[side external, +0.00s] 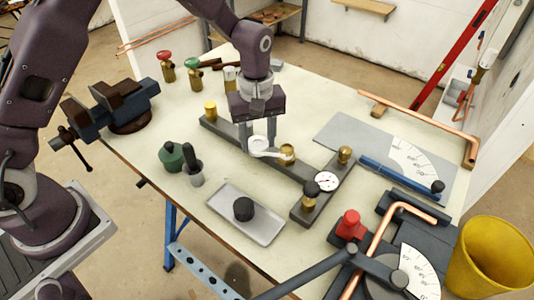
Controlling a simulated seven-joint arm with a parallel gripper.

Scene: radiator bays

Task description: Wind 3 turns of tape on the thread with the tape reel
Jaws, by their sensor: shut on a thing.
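My gripper (264,150) points down over the middle of the bench, shut on a white tape reel (258,143). A white arm or strip runs from the reel to the right, toward a brass threaded fitting (288,153) on a long dark bar (228,133). The reel is just left of this fitting; I cannot tell if they touch. Whether tape lies on the thread is too small to tell. Other brass fittings stand on the bar, one at its far left end (210,111) and one on a side branch to the right (344,154).
A pressure gauge (327,181) stands right of the reel. A grey tray (228,212) with a black puck, a green pot (171,157) and a dark-handled brush (192,165) are in front. A vise (110,105) is left; a pipe bender (390,275) and yellow bucket (490,258) are right.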

